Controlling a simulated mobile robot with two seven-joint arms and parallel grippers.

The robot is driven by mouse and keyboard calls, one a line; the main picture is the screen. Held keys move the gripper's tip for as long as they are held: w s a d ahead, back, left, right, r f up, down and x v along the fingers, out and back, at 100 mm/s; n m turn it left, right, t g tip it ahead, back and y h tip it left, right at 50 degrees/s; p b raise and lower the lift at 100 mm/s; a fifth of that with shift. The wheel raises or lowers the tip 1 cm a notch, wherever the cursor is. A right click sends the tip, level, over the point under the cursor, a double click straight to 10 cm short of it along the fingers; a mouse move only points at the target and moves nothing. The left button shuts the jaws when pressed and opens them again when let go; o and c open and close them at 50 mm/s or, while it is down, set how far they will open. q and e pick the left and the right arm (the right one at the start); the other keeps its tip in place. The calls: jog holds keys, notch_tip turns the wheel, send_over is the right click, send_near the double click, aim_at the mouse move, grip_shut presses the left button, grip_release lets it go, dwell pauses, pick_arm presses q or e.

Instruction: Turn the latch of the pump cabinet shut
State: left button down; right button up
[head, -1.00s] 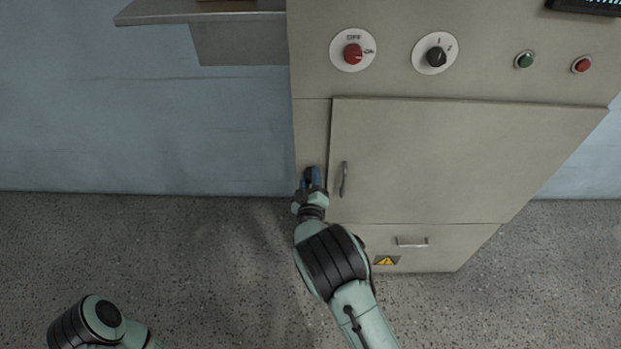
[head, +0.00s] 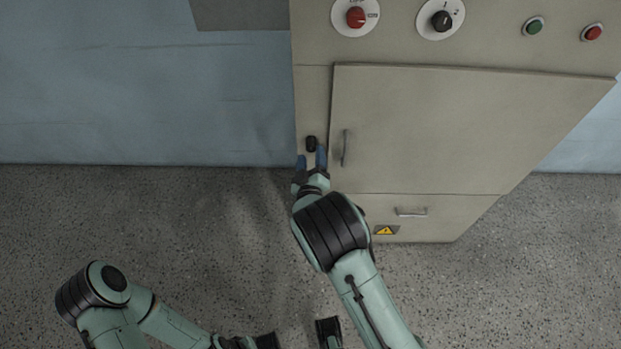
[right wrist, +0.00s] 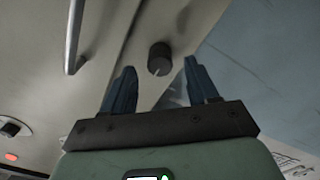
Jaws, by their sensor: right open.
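The pump cabinet (head: 415,130) stands ahead with its large door shut flush. The latch is a small black round knob (head: 311,143) on the narrow strip left of the door. In the right wrist view the knob (right wrist: 160,54) has a pale line on its face. My right gripper (head: 311,157) is open and empty, just below and in front of the knob. Its blue fingers (right wrist: 160,76) point at the knob from either side of it, apart from it.
A bar handle (head: 344,148) stands out on the door, close to the right of my fingers. A red dial (head: 355,17) and a black dial (head: 441,20) sit above. A drawer handle (head: 411,212) is below. Open floor (head: 180,225) lies at left.

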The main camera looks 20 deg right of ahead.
jog(key=v, duration=0.9)
jog(key=shift+s, duration=0.15)
